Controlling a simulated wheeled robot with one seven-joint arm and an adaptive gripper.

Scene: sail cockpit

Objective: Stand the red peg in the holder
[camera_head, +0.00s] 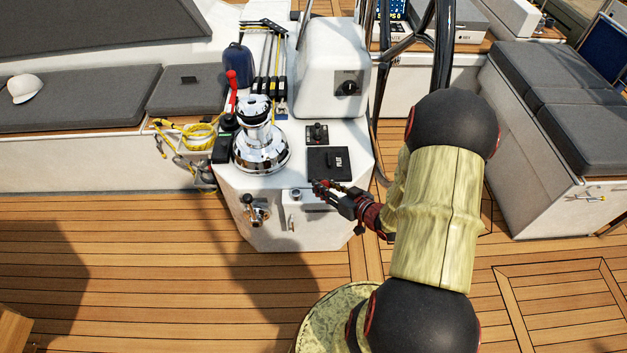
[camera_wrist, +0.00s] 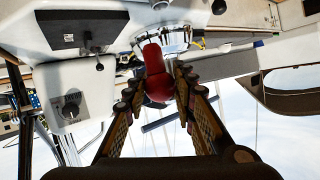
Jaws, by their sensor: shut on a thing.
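My gripper (camera_head: 325,190) is at the front edge of the white console, to the right of its middle. In the wrist view, my gripper (camera_wrist: 154,92) has its fingers on either side of the red peg (camera_wrist: 155,75), shut on it. The peg has a rounded, wider end toward the camera and a narrower part reaching toward the console. In the head view only a little red shows at the fingertips.
A chrome winch (camera_head: 262,150) stands on the white console (camera_head: 245,190), with a red-topped handle (camera_head: 232,80) beside it. A black panel (camera_head: 328,160) lies close behind my gripper. Yellow rope (camera_head: 190,130) hangs at left. Grey-cushioned benches flank the console; the teak deck is open.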

